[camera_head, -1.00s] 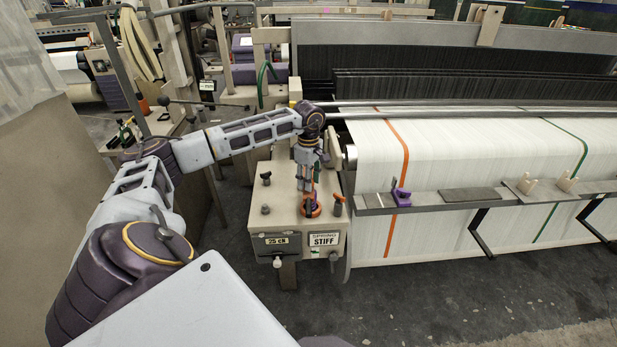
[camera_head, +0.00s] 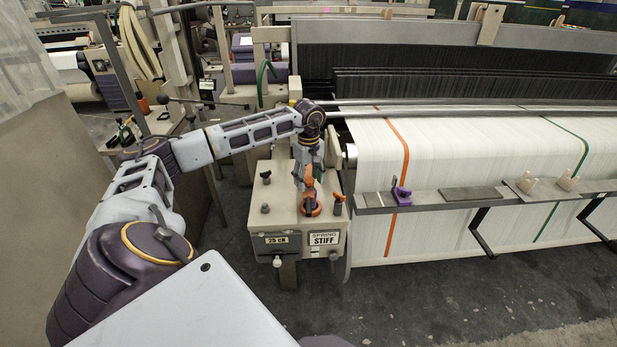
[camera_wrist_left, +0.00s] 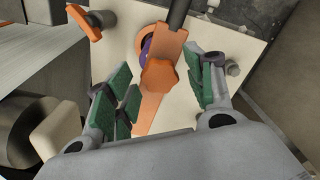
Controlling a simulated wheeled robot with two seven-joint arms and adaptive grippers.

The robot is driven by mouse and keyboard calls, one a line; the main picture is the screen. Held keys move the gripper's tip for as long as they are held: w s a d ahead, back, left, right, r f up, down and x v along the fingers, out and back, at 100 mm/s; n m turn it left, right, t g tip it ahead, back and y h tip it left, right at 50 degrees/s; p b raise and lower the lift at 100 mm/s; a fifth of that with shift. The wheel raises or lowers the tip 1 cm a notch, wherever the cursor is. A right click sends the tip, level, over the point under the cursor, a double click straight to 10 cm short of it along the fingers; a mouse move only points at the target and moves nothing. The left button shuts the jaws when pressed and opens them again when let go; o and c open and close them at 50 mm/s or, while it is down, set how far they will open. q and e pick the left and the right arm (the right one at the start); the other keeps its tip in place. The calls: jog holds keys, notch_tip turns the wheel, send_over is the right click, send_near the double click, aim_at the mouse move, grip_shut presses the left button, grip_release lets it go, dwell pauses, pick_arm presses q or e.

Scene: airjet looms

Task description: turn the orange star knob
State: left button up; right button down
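The orange star knob (camera_wrist_left: 158,78) shows in the middle of the left wrist view, in front of an orange bar (camera_wrist_left: 150,112). In the head view the orange knob (camera_head: 309,182) is small and partly covered by my gripper. My left gripper (camera_wrist_left: 160,92) is open, with green-padded fingers standing on both sides of the knob and visible gaps between. In the head view my left gripper (camera_head: 309,172) points down over the cream box (camera_head: 282,222). Whether a finger touches the knob cannot be told. My right gripper is not in view.
A second orange-topped knob (camera_head: 338,199) stands at the box's right, with dark knobs (camera_head: 265,177) at its left. Labels reading "SPRING STIFF" (camera_head: 324,239) and "25 cN" (camera_head: 277,240) are on its front. The loom's white cloth (camera_head: 460,150) lies to the right.

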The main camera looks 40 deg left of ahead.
pick_arm(q)
jog(key=shift+r, duration=0.15)
jog(key=shift+r+p, duration=1.15)
jog(key=shift+r, duration=0.55)
jog(key=shift+r+p, duration=0.8)
jog(key=shift+r, duration=0.45)
notch_tip(320, 180, up, 12)
jog(key=shift+f, duration=0.1)
